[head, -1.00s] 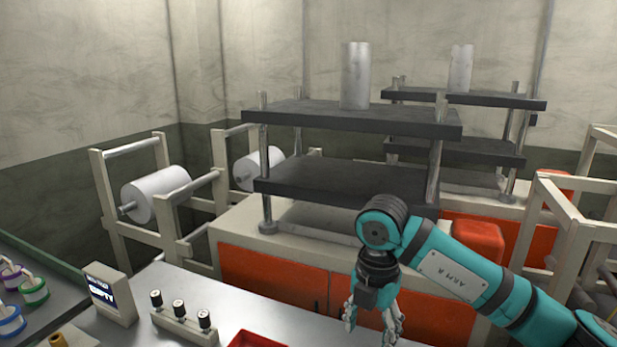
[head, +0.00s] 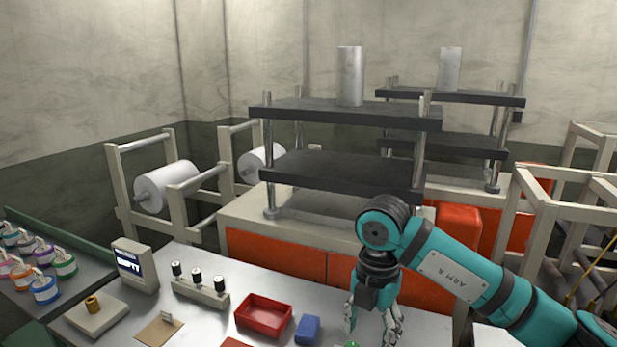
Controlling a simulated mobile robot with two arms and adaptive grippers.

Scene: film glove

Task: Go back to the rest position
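My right arm, teal and marked "ARM R", comes in from the right in the head view. My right gripper (head: 372,328) hangs from it, pointing down over the right part of the metal table. Its fingers are spread apart and I see nothing between them. My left gripper is not in view.
On the table (head: 195,325) are a red tray (head: 264,316), a blue block (head: 307,329), a row of black knobs (head: 200,287) and a small display box (head: 135,266). Colored rolls (head: 44,287) stand at left. A press (head: 350,170) and red cabinet (head: 277,262) stand behind.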

